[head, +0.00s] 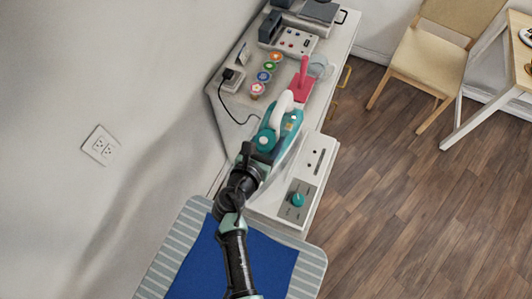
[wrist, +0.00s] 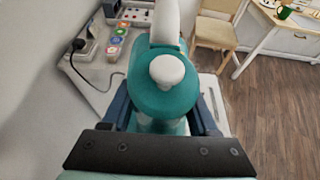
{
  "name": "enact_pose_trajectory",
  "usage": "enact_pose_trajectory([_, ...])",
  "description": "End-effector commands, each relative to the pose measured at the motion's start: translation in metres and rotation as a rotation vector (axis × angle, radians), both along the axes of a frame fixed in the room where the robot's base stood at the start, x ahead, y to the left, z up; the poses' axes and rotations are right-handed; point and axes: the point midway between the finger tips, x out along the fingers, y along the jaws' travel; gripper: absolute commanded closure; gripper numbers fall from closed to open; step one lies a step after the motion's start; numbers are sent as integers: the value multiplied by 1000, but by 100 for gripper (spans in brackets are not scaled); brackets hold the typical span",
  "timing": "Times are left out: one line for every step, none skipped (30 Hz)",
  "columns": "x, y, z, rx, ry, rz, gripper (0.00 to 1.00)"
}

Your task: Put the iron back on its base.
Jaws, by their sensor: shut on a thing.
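The iron (head: 291,122) is teal with a white handle. My gripper (head: 262,156) is shut on its rear end; in the wrist view the gripper's fingers (wrist: 165,112) lie on both sides of the iron's teal body (wrist: 150,100). The iron points away from me, toward the cabinet. The base (head: 317,160) is a white box with a teal dial, below and to the right of the iron in the head view. The iron overlaps the base's left side in the picture. I cannot tell whether they touch, and the iron hides part of the base.
A white cabinet top (head: 228,104) beyond holds several colored spools (head: 264,76), a red object (head: 301,82) and a plugged-in black cord (head: 229,75). A striped ironing board with a blue cloth (head: 222,268) is in front. A wall is left; open wooden floor and a chair (head: 436,60) are right.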

Motion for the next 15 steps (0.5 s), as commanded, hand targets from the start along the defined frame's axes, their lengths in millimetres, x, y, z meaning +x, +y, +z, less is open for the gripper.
enact_pose_trajectory([7, 0, 9, -3, -12, -6, 100])
enact_pose_trajectory([8, -1, 9, -4, -12, -8, 100])
enact_pose_trajectory([9, -1, 9, -5, -12, -10, 100])
enact_pose_trajectory([10, -1, 9, -6, -13, -12, 100])
enact_pose_trajectory([10, -1, 8, -6, -13, -12, 100])
enact_pose_trajectory([10, -1, 6, -6, -13, -13, 100])
enact_pose_trajectory([10, -1, 5, -6, -13, -13, 100])
enact_pose_trajectory([10, -1, 3, -6, -13, -13, 100])
enact_pose_trajectory([10, -1, 0, -6, -13, -13, 100])
enact_pose_trajectory([10, -1, -2, -6, -13, -13, 100])
enact_pose_trajectory([10, -1, -5, -6, -13, -13, 100])
enact_pose_trajectory([10, -1, -8, -6, -13, -13, 100])
enact_pose_trajectory([10, -1, -12, -6, -13, -13, 100])
enact_pose_trajectory([10, -1, -15, -6, -13, -13, 100])
enact_pose_trajectory([10, -1, -19, -6, -13, -13, 100])
